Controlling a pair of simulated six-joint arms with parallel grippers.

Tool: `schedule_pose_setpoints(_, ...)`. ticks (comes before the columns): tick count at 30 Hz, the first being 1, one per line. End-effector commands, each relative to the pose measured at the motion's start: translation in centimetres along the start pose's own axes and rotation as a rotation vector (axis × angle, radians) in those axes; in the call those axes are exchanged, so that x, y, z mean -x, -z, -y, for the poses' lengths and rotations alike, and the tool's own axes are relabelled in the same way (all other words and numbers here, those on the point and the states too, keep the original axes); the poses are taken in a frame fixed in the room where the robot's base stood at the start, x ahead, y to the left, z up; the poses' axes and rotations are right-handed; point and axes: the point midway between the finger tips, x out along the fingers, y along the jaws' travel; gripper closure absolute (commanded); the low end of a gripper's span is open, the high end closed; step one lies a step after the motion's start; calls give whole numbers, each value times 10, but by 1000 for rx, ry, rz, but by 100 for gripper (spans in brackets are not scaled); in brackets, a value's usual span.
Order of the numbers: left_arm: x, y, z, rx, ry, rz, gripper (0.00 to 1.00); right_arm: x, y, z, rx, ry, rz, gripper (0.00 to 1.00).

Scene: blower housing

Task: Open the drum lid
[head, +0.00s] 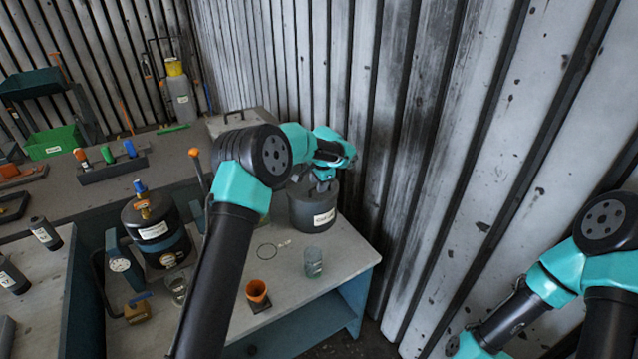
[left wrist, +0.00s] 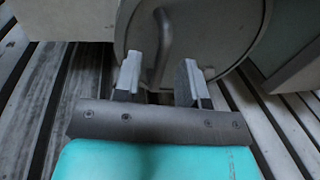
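A dark grey drum (head: 312,212) with a white label stands upright at the back right of the workbench. My left gripper (head: 322,182) is directly above its top, which it partly hides in the head view. In the left wrist view, the round grey lid (left wrist: 215,28) fills the upper middle and has a bar handle (left wrist: 163,38) on it. The fingers of my left gripper (left wrist: 160,72) are apart, with the handle lying in line with the gap between them. I see no grip on it. My right gripper (head: 468,346) is at the bottom edge, far from the drum; its fingers are not clear.
A black canister with a blue band (head: 155,232) stands left. A corrugated wall (head: 440,130) rises close behind the drum.

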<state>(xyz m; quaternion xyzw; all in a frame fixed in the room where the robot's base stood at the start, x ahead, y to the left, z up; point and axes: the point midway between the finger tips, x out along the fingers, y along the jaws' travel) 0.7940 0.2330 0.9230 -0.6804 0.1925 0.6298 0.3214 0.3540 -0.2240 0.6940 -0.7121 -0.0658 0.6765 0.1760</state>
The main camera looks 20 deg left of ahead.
Motion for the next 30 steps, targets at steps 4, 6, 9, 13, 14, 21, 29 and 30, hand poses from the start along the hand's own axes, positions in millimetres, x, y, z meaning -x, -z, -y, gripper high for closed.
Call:
schedule_pose_setpoints(4,0,0,0,0,0,0,62,0,0,0,0,0,0,100)
schedule_pose_setpoints(6,0,0,0,0,0,0,62,0,0,0,0,0,0,100)
schedule_pose_setpoints(9,0,0,0,0,0,0,71,0,0,0,0,0,0,100)
schedule_pose_setpoints(13,0,0,0,0,0,0,83,0,0,0,0,0,0,100)
schedule_pose_setpoints(14,0,0,0,0,0,0,86,0,0,0,0,0,0,100)
schedule_pose_setpoints(21,0,0,0,0,0,0,100,0,0,0,0,0,0,100)
schedule_pose_setpoints(29,1,0,0,0,0,0,100,0,0,0,0,0,0,100)
schedule_pose_setpoints(30,1,0,0,0,0,0,100,0,0,0,0,0,0,100)
